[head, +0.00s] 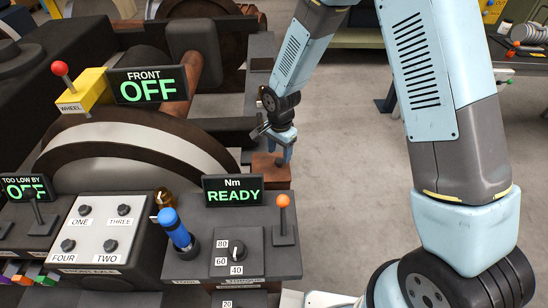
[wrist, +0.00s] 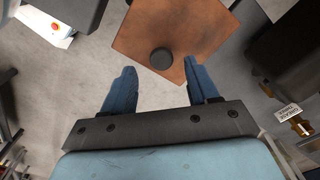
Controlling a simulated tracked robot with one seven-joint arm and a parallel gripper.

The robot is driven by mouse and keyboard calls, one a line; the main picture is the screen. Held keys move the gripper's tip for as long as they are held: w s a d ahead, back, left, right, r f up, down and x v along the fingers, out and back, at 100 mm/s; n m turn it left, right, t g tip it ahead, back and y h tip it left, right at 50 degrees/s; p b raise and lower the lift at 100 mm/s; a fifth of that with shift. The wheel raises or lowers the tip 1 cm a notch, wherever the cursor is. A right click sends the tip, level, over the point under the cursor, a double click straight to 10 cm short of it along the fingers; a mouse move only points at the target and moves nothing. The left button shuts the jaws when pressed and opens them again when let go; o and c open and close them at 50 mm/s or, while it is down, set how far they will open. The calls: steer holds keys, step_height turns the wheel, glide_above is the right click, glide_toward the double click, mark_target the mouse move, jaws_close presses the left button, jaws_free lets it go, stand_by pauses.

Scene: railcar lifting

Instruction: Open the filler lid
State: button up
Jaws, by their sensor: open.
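A brown box-like part (head: 270,172) sits at the right side of the machine, beyond the Nm READY display. In the wrist view its flat brown top (wrist: 185,28) shows with a round dark knob (wrist: 161,58); this looks like the filler lid, and it lies flat as far as I can see. My gripper (head: 282,158) points down over it. In the wrist view my gripper (wrist: 159,67) has its two blue fingers apart, one on each side of the knob's line. The knob is near the fingertips, and I cannot tell their height difference.
A console with the READY display (head: 233,190), an orange-knobbed lever (head: 283,218) and a blue-handled tool (head: 175,230) stands in front. A dark body with a white label (wrist: 288,113) is at right in the wrist view. Open floor (head: 340,160) lies right of the machine.

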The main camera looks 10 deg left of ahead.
mark_target(280, 161)
steer(key=shift+f, duration=1.9)
jaws_close()
